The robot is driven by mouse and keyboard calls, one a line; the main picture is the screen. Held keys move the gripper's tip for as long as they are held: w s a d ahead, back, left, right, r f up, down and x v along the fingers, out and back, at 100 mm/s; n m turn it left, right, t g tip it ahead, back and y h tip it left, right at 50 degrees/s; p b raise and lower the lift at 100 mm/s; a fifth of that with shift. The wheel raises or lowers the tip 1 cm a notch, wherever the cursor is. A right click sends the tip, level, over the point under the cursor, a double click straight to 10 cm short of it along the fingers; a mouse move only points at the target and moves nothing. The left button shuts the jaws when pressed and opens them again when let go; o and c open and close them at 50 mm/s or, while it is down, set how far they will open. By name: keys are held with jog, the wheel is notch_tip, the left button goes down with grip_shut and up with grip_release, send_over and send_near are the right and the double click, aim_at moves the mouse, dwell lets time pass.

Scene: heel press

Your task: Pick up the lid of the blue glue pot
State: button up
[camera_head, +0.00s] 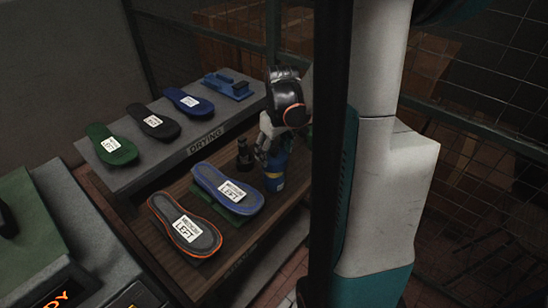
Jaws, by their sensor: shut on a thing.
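The blue glue pot (275,173) stands upright on the brown wooden shelf, right of the soles and close to my arm. My gripper (268,147) is directly above it, pointing down, with its fingers closed around the top of the pot where the lid sits. The lid itself is hidden by the fingers. I cannot make out any gap between lid and pot.
A small dark bottle (244,156) stands just left of the gripper. Two labelled soles, one blue-edged (228,189) and one orange-edged (186,227), lie on the wooden shelf. The raised grey drying shelf (160,165) behind holds several soles and a blue piece (229,86).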

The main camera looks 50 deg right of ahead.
aim_at(274, 149)
notch_tip(274, 149, up, 14)
jog(key=p, duration=0.3)
jog(key=shift+f, duration=0.15)
jog(key=shift+f, duration=0.1)
